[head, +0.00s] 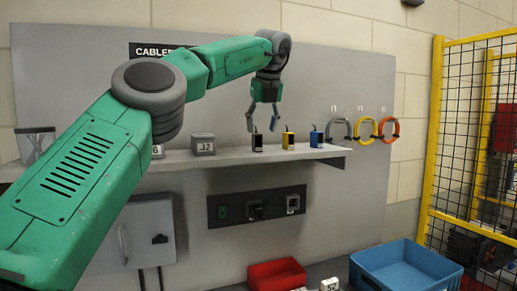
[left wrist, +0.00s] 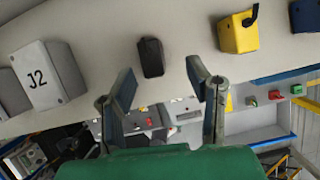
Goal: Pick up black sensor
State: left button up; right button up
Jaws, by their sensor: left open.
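The black sensor (head: 257,143) stands on the shelf between the grey J2 box and the yellow sensor. In the left wrist view the black sensor (left wrist: 151,57) lies ahead of the fingers, between their lines and apart from both. My left gripper (head: 263,118) is open and empty, just above the black sensor in the head view. Its two fingers also show in the left wrist view (left wrist: 160,84). My right gripper is in neither view.
A yellow sensor (head: 288,141) and a blue sensor (head: 316,138) stand right of the black one on the shelf (head: 240,158). The grey J2 box (head: 203,145) is on its left. Coloured cable loops (head: 362,130) hang at right. Red (head: 277,275) and blue (head: 405,270) bins are below.

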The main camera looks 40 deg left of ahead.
aim_at(258, 143)
pick_arm(q)
jog(key=shift+w+a+f, duration=0.1)
jog(key=shift+w+f, duration=0.2)
jog(key=shift+f, duration=0.1)
jog(key=shift+w+a+f, duration=0.1)
jog(key=shift+f, duration=0.1)
jog(key=a+f, duration=0.1)
jog(key=f, duration=0.1)
jog(key=a+f, duration=0.2)
jog(key=shift+a+f, duration=0.1)
jog(key=shift+a, duration=0.15)
jog(key=shift+w+a+f, duration=0.15)
jog(key=shift+a+f, duration=0.05)
jog(key=shift+f, duration=0.05)
jog(key=shift+d, duration=0.35)
jog(key=shift+d+r, duration=0.25)
jog(key=shift+d, duration=0.3)
grip_shut()
